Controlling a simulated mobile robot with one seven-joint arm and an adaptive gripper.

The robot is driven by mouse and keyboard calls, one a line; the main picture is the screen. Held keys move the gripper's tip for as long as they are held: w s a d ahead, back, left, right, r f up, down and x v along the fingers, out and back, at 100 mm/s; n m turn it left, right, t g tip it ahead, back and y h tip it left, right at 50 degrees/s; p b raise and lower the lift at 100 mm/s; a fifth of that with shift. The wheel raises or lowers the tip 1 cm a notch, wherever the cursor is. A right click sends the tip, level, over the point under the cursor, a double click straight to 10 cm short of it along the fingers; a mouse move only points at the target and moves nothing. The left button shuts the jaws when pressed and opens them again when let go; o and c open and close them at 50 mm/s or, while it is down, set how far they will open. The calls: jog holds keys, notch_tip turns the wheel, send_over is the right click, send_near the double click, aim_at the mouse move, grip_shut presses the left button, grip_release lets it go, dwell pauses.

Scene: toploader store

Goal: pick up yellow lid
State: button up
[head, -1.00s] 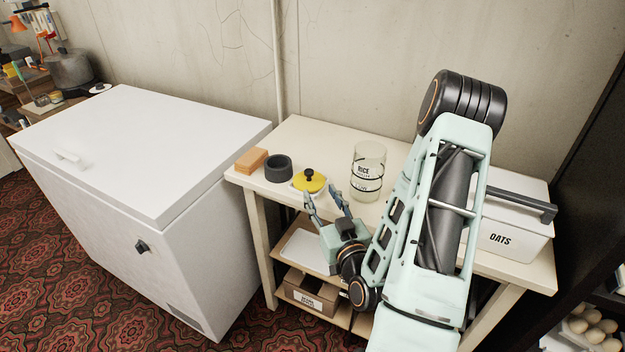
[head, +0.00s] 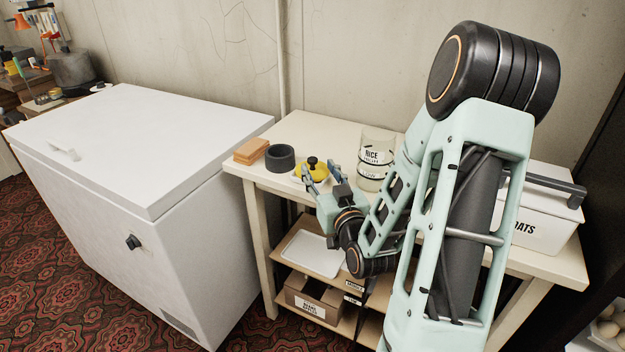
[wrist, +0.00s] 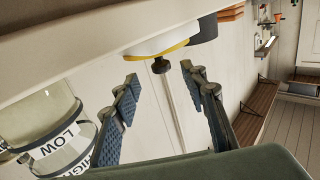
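The yellow lid (head: 318,168) with a black knob lies near the front edge of the shelf table, between a dark grey ring and a clear jar. My gripper (head: 321,172) is open and empty just in front of it, and a finger partly hides the lid. In the wrist view the yellow lid (wrist: 168,51) sits on a white piece, seen sideways. Its black knob (wrist: 161,65) points toward my gripper (wrist: 160,76), in line with the gap between the open fingertips.
The dark ring (head: 280,157) and orange-brown block (head: 251,150) are left of the lid. A white oats box (head: 545,215) is farther right. A white chest freezer (head: 140,140) stands left of the table (head: 310,126).

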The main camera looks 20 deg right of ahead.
aim_at(314, 161)
jog(key=shift+w, duration=0.15)
jog(key=shift+w, duration=0.3)
jog(key=w, duration=0.4)
jog(key=shift+w+d, duration=0.2)
jog(key=shift+w, duration=0.1)
jog(key=shift+r, duration=0.1)
grip_shut()
